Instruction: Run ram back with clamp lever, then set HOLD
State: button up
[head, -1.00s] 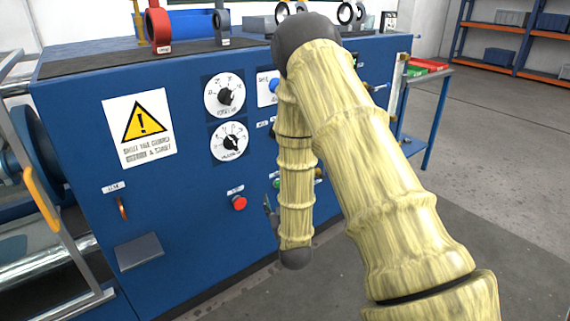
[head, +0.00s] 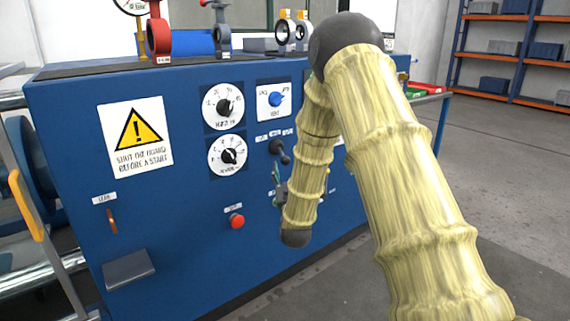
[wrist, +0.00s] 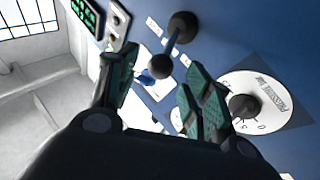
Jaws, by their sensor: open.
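A black lever with a ball end (head: 280,150) sticks out of the blue cabinet front under three small labels; I cannot read which is the clamp. In the wrist view a black ball-ended lever (wrist: 172,46) lies just beyond the fingertips. A blue selector knob (head: 276,99) is on a white plate above the lever; its small lettering is not readable. A blue knob (wrist: 146,77) also shows between the fingers in the wrist view. My gripper (wrist: 160,88) is open and empty, its green-padded fingers apart. In the head view my forearm partly hides the gripper (head: 278,186).
Two white dials (head: 223,106) with black knobs are left of the selector. A red button (head: 237,221) and a leak lever (head: 112,222) sit lower left. A warning sign (head: 136,138) is on the cabinet. Valves (head: 290,32) stand on top. Open floor lies right.

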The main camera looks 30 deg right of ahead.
aim_at(286, 164)
jog(key=shift+b+x, duration=0.3)
jog(key=shift+x, duration=1.85)
grip_shut()
